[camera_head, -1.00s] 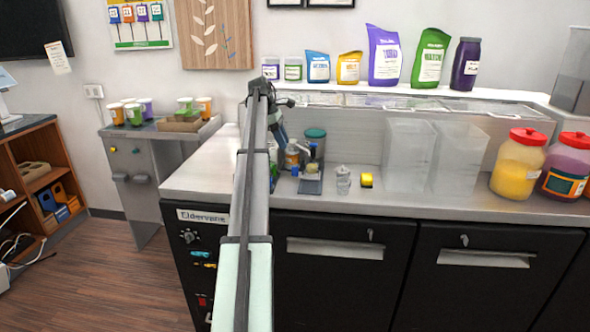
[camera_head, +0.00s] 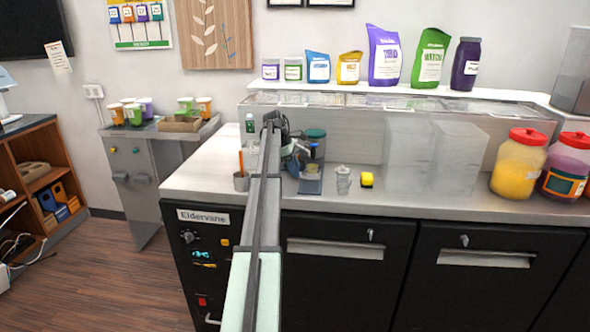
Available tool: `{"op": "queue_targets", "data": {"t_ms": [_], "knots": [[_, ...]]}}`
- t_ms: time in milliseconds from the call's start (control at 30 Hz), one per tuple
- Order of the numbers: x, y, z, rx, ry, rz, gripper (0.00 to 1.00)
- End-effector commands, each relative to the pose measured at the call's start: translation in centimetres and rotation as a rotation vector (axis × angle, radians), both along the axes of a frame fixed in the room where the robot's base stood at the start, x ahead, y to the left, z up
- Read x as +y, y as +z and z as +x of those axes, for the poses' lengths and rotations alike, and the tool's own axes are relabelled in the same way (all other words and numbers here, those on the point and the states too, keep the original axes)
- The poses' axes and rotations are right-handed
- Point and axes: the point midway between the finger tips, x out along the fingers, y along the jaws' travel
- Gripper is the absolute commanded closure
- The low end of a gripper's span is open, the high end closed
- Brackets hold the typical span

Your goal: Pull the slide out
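The cup sealer (camera_head: 315,150) stands on the steel counter, just right of my arm. It is small, with a dark teal round top. A blue-grey flat part (camera_head: 310,186) shows at its front base; I cannot tell whether this is the slide. My arm reaches over the counter from the bottom of the picture. My gripper (camera_head: 303,155) is at the sealer's left front side, small and partly hidden by my arm. Its fingers are too small to make out, and contact with the slide cannot be told.
A grey pencil cup (camera_head: 241,182) is left of my arm. Clear bins (camera_head: 460,160) and red-lidded jars (camera_head: 518,168) stand farther right. The front counter between is clear.

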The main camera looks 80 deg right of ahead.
Motion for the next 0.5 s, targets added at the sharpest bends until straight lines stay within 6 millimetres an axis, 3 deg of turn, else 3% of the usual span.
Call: {"op": "queue_targets", "data": {"t_ms": [233,500], "knots": [[0.0,-0.02,-0.03,0.0,0.0,0.0,0.61],[0.0,0.0,-0.03,0.0,0.0,0.0,0.86]]}}
